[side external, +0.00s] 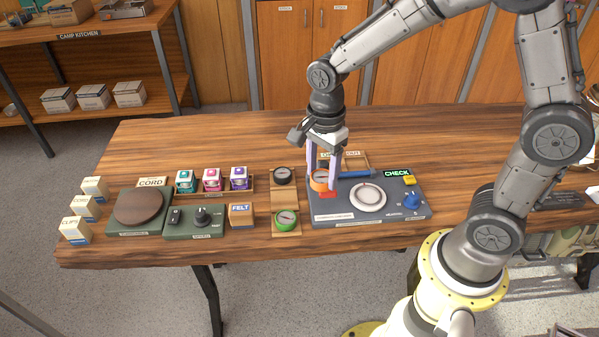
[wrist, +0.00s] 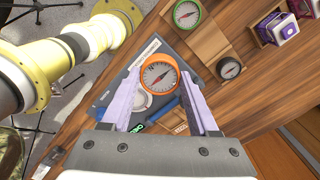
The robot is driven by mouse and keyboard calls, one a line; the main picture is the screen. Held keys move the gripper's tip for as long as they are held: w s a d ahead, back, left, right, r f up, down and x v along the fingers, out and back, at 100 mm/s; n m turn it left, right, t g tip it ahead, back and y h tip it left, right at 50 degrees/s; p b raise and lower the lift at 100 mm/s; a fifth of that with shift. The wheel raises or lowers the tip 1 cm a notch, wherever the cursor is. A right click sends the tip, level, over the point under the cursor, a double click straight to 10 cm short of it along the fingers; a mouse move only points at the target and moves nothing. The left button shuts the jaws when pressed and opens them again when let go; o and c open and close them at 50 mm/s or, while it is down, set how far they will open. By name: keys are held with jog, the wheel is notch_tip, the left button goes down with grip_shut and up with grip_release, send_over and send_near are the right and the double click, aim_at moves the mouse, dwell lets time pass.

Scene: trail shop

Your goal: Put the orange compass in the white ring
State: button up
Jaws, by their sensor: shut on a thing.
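The orange compass (side external: 319,182) is between the fingertips of my gripper (side external: 321,186), over the left part of the grey board (side external: 408,211). In the wrist view the orange compass (wrist: 158,76) shows its dial and needle face-on, with the lilac fingers of my gripper (wrist: 160,78) on either side. The white ring (side external: 368,197) lies on the board to the right of the compass in the side view. In the wrist view the ring (wrist: 140,103) is partly hidden behind the compass and a finger. Whether the compass touches the board is unclear.
A blue knob (side external: 411,201), a yellow button (side external: 409,180) and a CHECK display (side external: 397,174) sit on the board's right side. A black compass (side external: 282,175) and a green compass (side external: 286,220) stand on wooden holders to the left. A blue bar lies behind the ring.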

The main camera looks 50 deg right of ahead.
jog(key=shift+s+d+f+m, duration=0.55)
jog(key=shift+s+d+f, duration=0.6)
jog(key=shift+d, duration=0.7)
jog(key=shift+s+d+f+m, duration=0.5)
jog(key=shift+s+d+f, duration=0.55)
jog(key=shift+d, duration=0.85)
jog(key=shift+s+d+f+m, duration=0.55)
jog(key=shift+s+d+f, duration=0.6)
jog(key=shift+d, duration=0.7)
jog(key=shift+w+f, duration=0.1)
jog(key=shift+f, duration=0.85)
jog(key=o, duration=1.4)
jog(key=shift+o, duration=0.5)
notch_tip(320, 180, up, 8)
